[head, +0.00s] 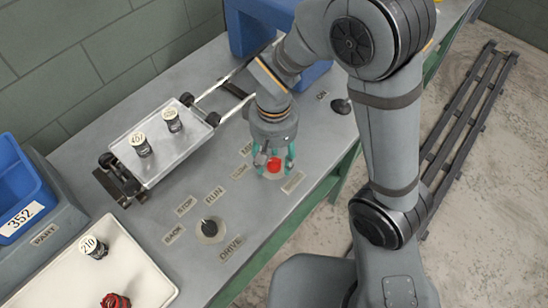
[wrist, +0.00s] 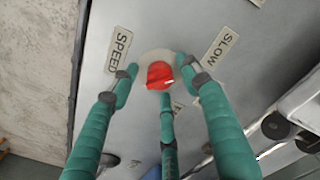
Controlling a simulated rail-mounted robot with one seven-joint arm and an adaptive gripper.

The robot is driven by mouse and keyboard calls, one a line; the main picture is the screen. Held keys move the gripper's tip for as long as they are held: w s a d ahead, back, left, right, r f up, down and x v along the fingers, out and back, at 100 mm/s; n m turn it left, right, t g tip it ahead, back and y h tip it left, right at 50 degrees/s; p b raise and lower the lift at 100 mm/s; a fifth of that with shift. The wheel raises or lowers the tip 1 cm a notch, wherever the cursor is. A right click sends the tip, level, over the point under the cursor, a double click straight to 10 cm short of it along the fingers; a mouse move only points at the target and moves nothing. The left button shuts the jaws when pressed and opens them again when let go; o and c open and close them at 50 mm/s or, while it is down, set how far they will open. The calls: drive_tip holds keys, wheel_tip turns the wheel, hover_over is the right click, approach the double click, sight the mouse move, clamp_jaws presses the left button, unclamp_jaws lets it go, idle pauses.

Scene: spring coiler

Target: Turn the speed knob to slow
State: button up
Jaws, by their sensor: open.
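The red speed knob (wrist: 160,75) sits on a round pale plate on the grey panel. The SPEED label (wrist: 119,50) and the SLOW label (wrist: 221,49) lie on either side of it in the wrist view. Another label, partly hidden by a finger, shows below the knob. A pale mark shows on the knob's lower part, but I cannot tell exactly where it points. My gripper (wrist: 161,83) is open, with three green fingers spread around the knob; contact is unclear. In the head view my gripper (head: 273,157) is right above the red knob (head: 274,165).
A black drive knob (head: 210,227) with STOP, RUN, BACK and DRIVE labels is nearer. Another black knob (head: 341,106) is by the ON label. A wheeled tray (head: 160,150) carries two labelled spools. A white tray (head: 130,258) and a blue bin (head: 22,190) are at left.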

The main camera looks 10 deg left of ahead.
sight(274, 161)
wheel_tip(274, 161, up, 12)
idle(0.7)
idle(0.4)
wheel_tip(274, 161, down, 12)
drive_tip(key=shift+f, duration=0.1)
idle(0.4)
